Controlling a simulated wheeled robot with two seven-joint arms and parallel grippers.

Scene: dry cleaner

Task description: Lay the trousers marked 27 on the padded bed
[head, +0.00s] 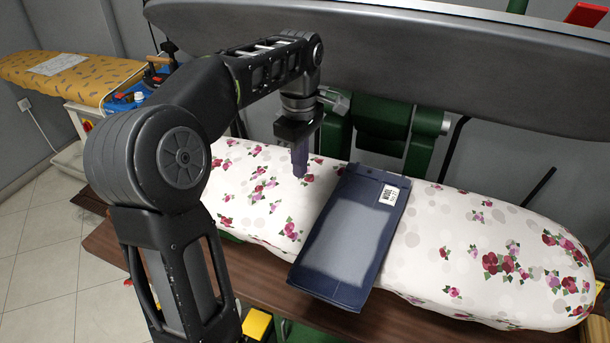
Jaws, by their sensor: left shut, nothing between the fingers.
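The folded navy trousers (345,240) lie across the padded bed (440,250), which has a white cover with red and purple flowers. A white tag (389,195) sits near their far end; it seems to read "WOOL" with a smaller line I cannot make out for sure. Their near end reaches the bed's front edge. My left gripper (300,170) points down over the bed, left of the trousers and apart from them. It is shut and holds nothing. My right gripper is not in view.
The large grey upper press plate (400,65) stands raised behind the bed on a green frame (383,125). A brown table (265,285) lies under the bed. An ironing board with an orange cover (65,75) stands at the far left. The bed's right part is clear.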

